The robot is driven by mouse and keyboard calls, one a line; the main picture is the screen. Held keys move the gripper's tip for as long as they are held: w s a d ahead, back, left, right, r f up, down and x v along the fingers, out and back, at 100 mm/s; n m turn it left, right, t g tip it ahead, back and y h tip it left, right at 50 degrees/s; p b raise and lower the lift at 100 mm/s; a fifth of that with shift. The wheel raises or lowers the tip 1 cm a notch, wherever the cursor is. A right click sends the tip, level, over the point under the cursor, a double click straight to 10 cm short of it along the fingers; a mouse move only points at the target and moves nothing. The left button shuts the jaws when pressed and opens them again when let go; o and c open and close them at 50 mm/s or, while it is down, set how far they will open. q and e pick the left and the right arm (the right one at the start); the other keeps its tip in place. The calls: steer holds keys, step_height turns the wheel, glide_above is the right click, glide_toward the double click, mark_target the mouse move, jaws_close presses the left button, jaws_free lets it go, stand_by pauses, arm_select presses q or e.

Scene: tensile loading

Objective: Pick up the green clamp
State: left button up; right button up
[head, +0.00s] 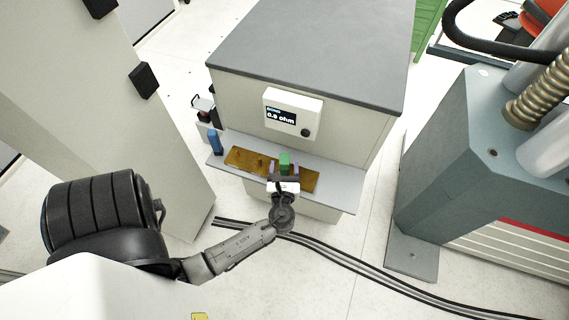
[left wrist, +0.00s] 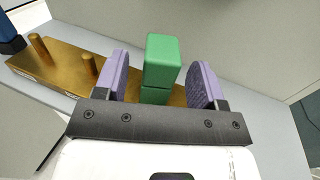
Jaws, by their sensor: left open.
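The green clamp (left wrist: 162,62) stands on a brass bar in the left wrist view; in the head view it shows as a small green block (head: 284,160). My left gripper (left wrist: 164,82) is open, with one purple-padded finger on each side of the clamp. A gap shows between each finger and the clamp. In the head view my left gripper (head: 284,172) is at the shelf, in front of the clamp, and hides part of it. The lower part of the clamp is partly hidden by the gripper. My right gripper is not in view.
The brass bar (head: 243,159) with upright pegs lies on a grey shelf (head: 341,187) of a cabinet. A meter (head: 291,112) reading 0.9 ohm is above it. A blue object (head: 214,141) stands at the shelf's left end. Black cables (head: 357,266) run along the floor.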

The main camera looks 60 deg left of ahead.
arm_select(q)
steer(key=shift+x, duration=1.2)
steer(key=c, duration=1.1)
